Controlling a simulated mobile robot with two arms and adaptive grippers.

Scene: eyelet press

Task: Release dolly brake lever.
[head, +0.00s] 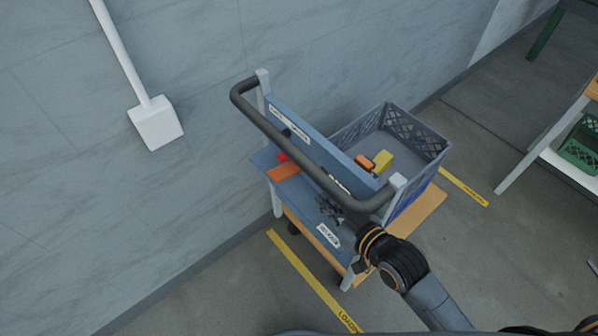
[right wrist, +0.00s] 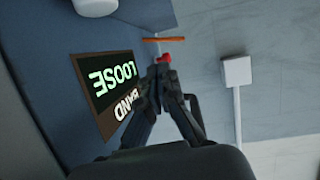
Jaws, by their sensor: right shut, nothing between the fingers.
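The dolly (head: 315,222) stands by the wall in the head view, with a dark push bar. On its blue deck lies a flat orange bar (head: 284,172) with a red knob (head: 283,157) beside it, which looks like the brake lever. In the right wrist view the orange bar (right wrist: 164,38) and red knob (right wrist: 168,60) are just beyond my fingertips; I cannot tell if they touch. My right gripper (head: 326,203) is below the push bar, shut and empty; its fingertips meet in the wrist view (right wrist: 167,78). My left gripper is not in view.
A grey crate (head: 437,146) on the dolly holds a yellow block (head: 383,160) and an orange block (head: 365,162). The push bar (head: 290,143) crosses above my right gripper. A sign (right wrist: 108,88) reads LOOSE upside down. A white wall fixture (head: 155,122) is at left.

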